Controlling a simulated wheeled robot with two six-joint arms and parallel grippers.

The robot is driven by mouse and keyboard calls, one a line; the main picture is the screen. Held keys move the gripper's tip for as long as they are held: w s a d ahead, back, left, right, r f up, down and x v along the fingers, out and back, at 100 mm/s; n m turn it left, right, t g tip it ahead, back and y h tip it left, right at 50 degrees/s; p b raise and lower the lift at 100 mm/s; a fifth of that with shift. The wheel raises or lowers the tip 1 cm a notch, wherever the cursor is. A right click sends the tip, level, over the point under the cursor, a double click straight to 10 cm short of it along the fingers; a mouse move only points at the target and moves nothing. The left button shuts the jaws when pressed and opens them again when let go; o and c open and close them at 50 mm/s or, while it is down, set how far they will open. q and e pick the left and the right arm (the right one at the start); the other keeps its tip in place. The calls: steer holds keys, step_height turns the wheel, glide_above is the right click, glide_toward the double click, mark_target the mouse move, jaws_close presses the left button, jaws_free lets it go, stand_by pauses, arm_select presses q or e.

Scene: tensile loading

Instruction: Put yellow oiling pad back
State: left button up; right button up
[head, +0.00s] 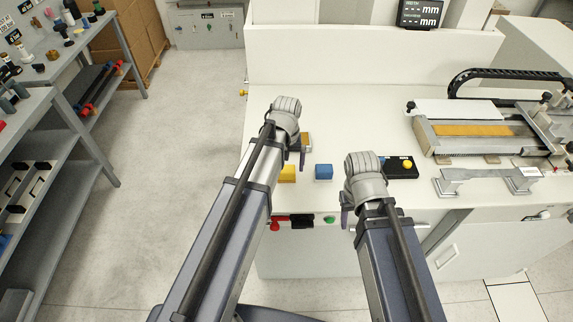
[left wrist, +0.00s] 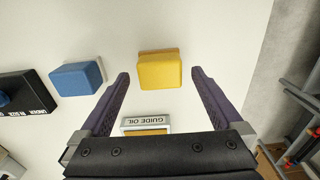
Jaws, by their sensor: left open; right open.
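The yellow oiling pad (head: 288,174) is a small yellow block on the white bench top, left of a blue block (head: 323,172). In the left wrist view the yellow pad (left wrist: 160,69) lies just beyond and between the open fingers of my left gripper (left wrist: 161,82), apart from both. In the head view my left gripper (head: 302,150) is above the bench near the pad, partly hidden by its own wrist. A "GUIDE OIL" holder (left wrist: 146,125) shows between the finger bases. My right gripper (head: 346,210) is near the bench's front edge, mostly hidden by its wrist.
A black box with a yellow button (head: 403,167) sits right of the blue block. Further right are a metal specimen stand (head: 487,182) and a machine with an orange plate (head: 472,129). The bench's back left is clear.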

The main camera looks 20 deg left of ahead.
mark_target(287, 169)
arm_select(q)
step_height(287, 169, up, 9)
steer(key=p, duration=0.8)
steer(key=s+d+m+y, duration=0.1)
steer(key=s+d+m, duration=0.5)
steer(key=s+d, duration=0.4)
steer(key=s, duration=0.4)
steer(key=shift+s+d+m, duration=0.15)
steer(key=shift+d+m, duration=0.1)
steer(key=shift+m, duration=0.15)
